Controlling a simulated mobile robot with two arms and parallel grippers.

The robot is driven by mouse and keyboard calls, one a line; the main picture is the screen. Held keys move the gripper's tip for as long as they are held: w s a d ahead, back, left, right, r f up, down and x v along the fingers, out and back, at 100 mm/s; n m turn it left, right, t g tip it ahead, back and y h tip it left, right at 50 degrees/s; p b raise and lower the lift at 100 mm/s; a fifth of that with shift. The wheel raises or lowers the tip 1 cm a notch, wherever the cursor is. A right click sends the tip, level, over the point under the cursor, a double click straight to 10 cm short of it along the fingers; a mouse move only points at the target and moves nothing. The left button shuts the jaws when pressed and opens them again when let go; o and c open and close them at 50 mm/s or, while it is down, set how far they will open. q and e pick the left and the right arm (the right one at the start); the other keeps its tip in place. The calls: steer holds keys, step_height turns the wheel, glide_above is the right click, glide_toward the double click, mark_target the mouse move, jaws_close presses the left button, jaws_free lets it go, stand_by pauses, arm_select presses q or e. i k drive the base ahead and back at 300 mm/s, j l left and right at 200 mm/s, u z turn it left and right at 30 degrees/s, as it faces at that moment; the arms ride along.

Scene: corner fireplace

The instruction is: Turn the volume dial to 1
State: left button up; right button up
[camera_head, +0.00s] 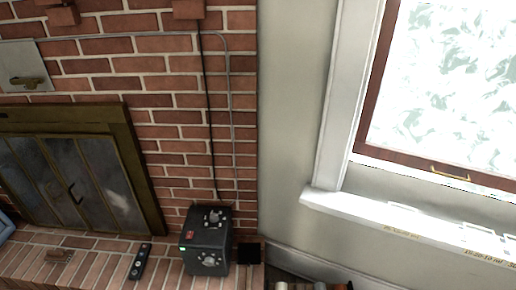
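A dark box-shaped device (194,261) stands on the brick hearth, near the right end of the fireplace. A pale round dial (213,217) sits on its top face. Another pale round dial (209,259) sits on its front face. A small red patch (189,235) and a small green-white patch show near its left edge. I cannot read any numbers, tell which dial is for volume, or see its setting. Neither of my grippers is in view.
A black remote (140,262) lies on the hearth (100,262) left of the device. A small black block (249,253) stands close to its right. A cable (209,120) runs down the brick wall behind it. A glass-doored fireplace (75,170) is left; a windowsill (400,220) is right.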

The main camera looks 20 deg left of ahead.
mark_target(214, 218)
steer(key=u, duration=1)
